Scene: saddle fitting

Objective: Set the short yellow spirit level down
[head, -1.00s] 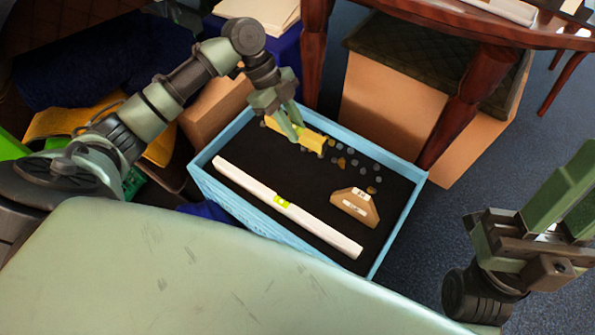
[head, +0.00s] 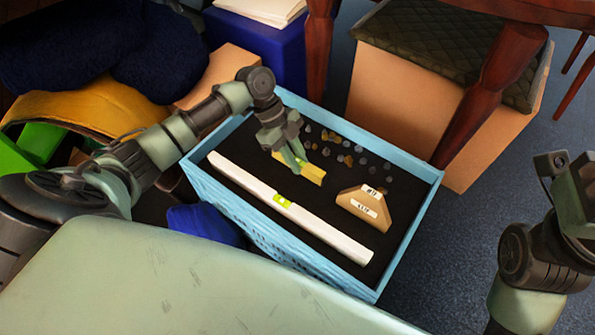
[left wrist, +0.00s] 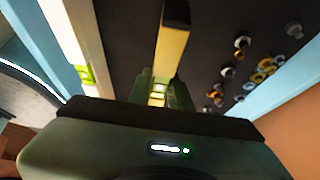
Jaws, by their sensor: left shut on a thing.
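The short yellow spirit level (head: 312,174) is in my left gripper (head: 296,163), which is shut on it. It is over or on the dark floor of the blue crate; I cannot tell whether it touches. In the left wrist view the yellow level (left wrist: 172,50) runs away from the fingers, with a dark end cap. A long white spirit level (head: 318,220) with a green vial lies along the crate's near side, apart from the yellow one. My right gripper is not clearly seen; part of my right arm shows at the right edge.
The blue crate (head: 404,262) also holds a tan angled block with white labels (head: 365,206) and several small bolts and nuts (head: 345,145) at the far side. Dark floor shows between the levels and the block. A table leg (head: 488,92) and a padded box (head: 400,100) stand behind.

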